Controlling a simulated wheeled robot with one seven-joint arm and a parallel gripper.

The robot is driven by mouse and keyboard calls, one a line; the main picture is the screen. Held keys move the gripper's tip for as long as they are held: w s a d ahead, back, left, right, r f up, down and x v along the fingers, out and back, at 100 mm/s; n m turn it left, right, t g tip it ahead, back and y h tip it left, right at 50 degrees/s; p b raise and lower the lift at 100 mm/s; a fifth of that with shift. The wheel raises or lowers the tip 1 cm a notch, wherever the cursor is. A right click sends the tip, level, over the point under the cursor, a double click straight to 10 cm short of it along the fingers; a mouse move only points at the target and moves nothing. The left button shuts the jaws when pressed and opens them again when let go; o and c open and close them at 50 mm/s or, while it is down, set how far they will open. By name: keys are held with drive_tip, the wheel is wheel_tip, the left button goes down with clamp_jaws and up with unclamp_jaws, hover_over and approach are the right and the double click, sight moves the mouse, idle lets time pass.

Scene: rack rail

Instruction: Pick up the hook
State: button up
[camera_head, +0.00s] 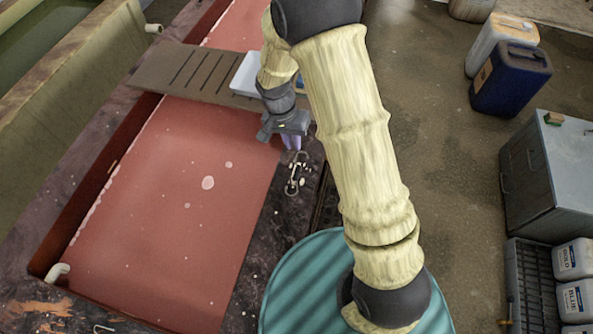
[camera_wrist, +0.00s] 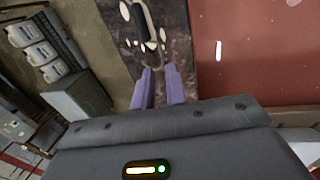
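A small object with a bent pale metal rod, cream knobs and a dark middle, apparently the hook (camera_head: 296,174), lies on the dark, stained ledge beside the red vat. It also shows at the top of the wrist view (camera_wrist: 142,24), partly cut off by the frame edge. My gripper (camera_head: 291,143) is above the ledge, just short of the object on its far side. In the wrist view the two purple fingers (camera_wrist: 159,76) stand apart with nothing between them, pointing toward the object without touching it.
The red vat (camera_head: 165,220) has pale spots. A slatted board (camera_head: 185,75) bearing a white tray (camera_head: 245,74) spans it. A thin bent metal piece (camera_head: 103,328) lies at the lower left edge. A blue canister (camera_head: 510,80) and grey cabinet (camera_head: 555,170) stand right, beyond open floor.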

sight(296, 156)
drive_tip(key=shift+s+d+f+p, duration=0.15)
drive_tip(key=shift+f+p, duration=0.25)
drive_tip(key=shift+f, duration=0.75)
drive_tip(key=shift+s+d+f+p, duration=0.15)
drive_tip(key=shift+f+p, duration=0.25)
drive_tip(key=shift+f, duration=0.7)
drive_tip(key=shift+w, duration=0.1)
clamp_jaws()
wheel_tip(296, 156, up, 10)
drive_tip(key=b, duration=0.2)
